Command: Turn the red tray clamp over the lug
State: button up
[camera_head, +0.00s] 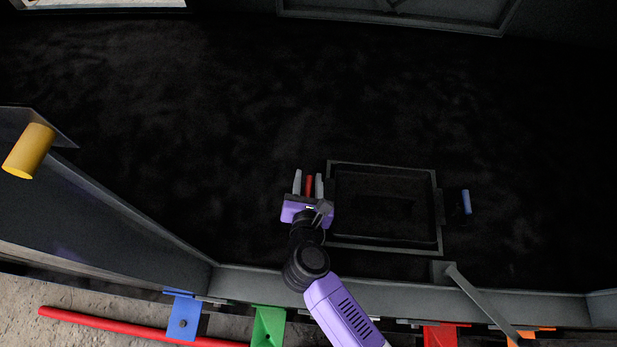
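The red tray clamp (309,187) is a small red bar at the left side of the dark rectangular tray (384,166). My gripper (308,184) reaches in from below, with one grey finger on each side of the red clamp. A dark gap shows between the left finger and the clamp; the right finger is very close to it, and I cannot tell whether it touches. The fingers look open. The lug by the red clamp cannot be made out; my gripper and the dark surface hide that spot.
A blue clamp (466,202) stands right of the tray. A grey wall (250,279) runs along the near edge, with a slanted grey strut (478,300) at right. A yellow cylinder (29,151) sticks out at far left. The dark floor beyond the tray is clear.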

jog(key=shift+w+f, duration=0.15)
jog(key=shift+w, duration=0.15)
grip_shut()
